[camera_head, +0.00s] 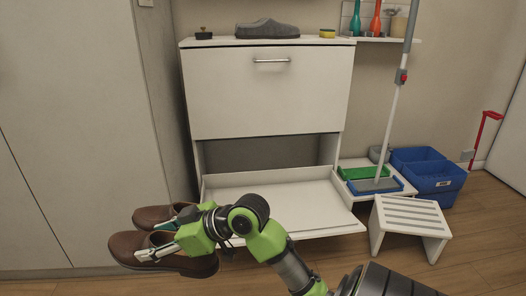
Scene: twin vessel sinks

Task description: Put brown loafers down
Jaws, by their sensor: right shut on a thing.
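My green and black right wrist covers part of both shoes. My left gripper is not in view.
The white shoe cabinet (270,95) has its upper flap shut. A grey slipper (267,29) and a yellow sponge (327,33) are on top. A step stool (408,225), blue crates (428,172) and a mop (392,105) stand right. The open compartment's floor is bare.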

